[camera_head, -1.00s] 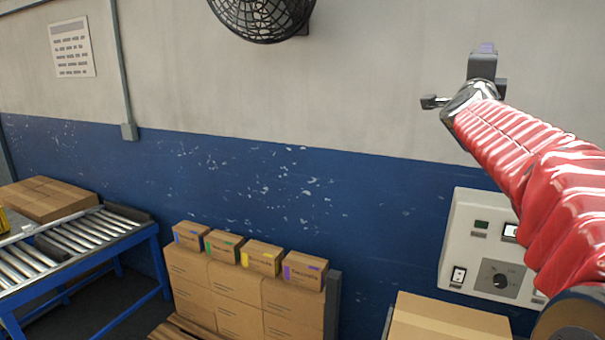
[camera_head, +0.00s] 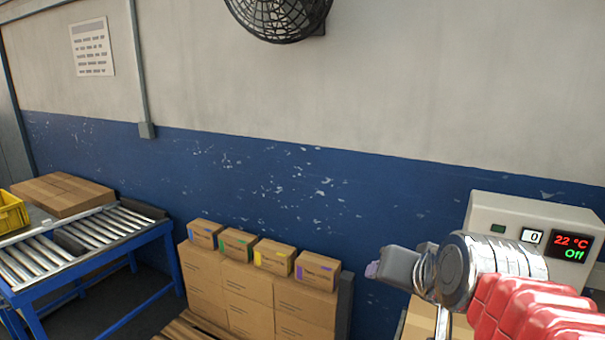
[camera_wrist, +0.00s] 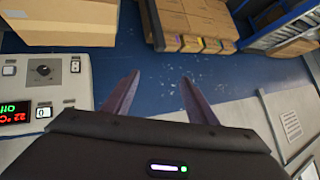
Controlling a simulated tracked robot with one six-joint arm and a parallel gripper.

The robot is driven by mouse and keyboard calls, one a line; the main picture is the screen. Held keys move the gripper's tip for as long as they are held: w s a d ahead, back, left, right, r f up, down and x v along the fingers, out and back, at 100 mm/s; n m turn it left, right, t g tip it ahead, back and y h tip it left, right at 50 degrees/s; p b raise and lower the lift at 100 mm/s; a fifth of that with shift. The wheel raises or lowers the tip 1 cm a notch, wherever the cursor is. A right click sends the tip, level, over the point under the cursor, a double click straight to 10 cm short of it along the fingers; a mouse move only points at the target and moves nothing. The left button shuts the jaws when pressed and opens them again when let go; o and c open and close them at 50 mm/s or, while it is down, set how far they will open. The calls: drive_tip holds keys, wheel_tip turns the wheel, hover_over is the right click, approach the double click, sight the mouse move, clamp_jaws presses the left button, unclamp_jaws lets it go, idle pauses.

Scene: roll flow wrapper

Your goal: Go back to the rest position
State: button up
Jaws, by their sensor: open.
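My gripper (camera_head: 375,270) is at the lower right of the head view, at the end of my red-sleeved arm, pointing left. In the wrist view my gripper (camera_wrist: 155,95) shows two dark purple fingers spread apart with nothing between them. Beyond the fingers is the blue lower wall. The gripper appears apart from the boxes and the control panel (camera_head: 480,216).
The panel display reads 22 °C and Off. Small labelled boxes (camera_head: 316,272) sit on a stack of larger cartons (camera_head: 247,312). A roller conveyor (camera_head: 92,235) with a flat carton (camera_head: 62,194) and a yellow crate (camera_head: 10,212) stands left. A fan (camera_head: 280,15) hangs above.

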drive_tip(key=s+f+n+g, duration=0.3)
drive_tip(key=s+f+g, duration=0.1)
drive_tip(key=s+f, duration=0.7)
drive_tip(key=s, duration=0.2)
drive_tip(key=shift+s+f+n+h, duration=0.3)
drive_tip(key=shift+s+f+n, duration=0.05)
drive_tip(key=shift+f+n, duration=0.05)
